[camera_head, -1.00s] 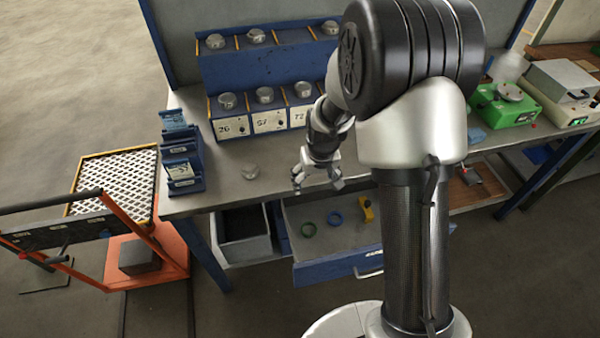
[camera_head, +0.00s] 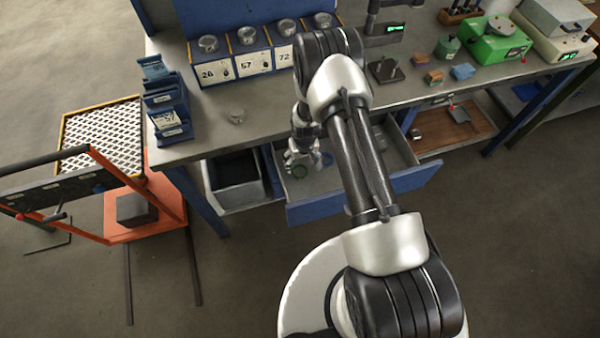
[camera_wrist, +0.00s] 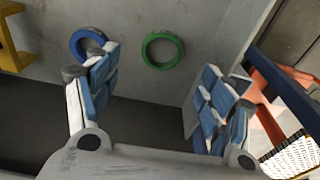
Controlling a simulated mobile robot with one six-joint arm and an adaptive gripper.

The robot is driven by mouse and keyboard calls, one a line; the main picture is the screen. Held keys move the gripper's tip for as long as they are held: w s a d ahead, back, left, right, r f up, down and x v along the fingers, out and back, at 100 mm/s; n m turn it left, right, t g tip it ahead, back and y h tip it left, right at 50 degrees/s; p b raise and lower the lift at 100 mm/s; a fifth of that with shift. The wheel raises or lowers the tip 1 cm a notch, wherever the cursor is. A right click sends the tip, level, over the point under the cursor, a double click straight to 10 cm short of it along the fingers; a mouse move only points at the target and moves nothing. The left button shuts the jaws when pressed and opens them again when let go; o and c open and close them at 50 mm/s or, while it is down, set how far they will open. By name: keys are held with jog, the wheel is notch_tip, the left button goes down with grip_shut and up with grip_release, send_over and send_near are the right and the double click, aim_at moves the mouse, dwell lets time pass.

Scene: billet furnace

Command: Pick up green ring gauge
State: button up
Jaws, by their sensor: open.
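The green ring gauge (camera_wrist: 163,51) lies flat on the grey drawer floor. In the wrist view it shows beyond my open gripper (camera_wrist: 160,92), in the gap between the two fingers.
A yellow item (camera_wrist: 12,40) is at the wrist view's left edge. The drawer's side wall is close to the right finger. A grey bin (camera_head: 238,180) sits left of the drawer.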

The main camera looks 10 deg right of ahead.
aim_at(300, 172)
jog(key=f, duration=0.2)
jog(key=f+b, duration=0.1)
jog(key=f, duration=0.2)
jog(key=w+f, duration=0.1)
jog(key=f, duration=0.1)
jog(key=shift+a+f+b, duration=0.2)
jog(key=shift+b, duration=0.15)
jog(key=c, duration=1.2)
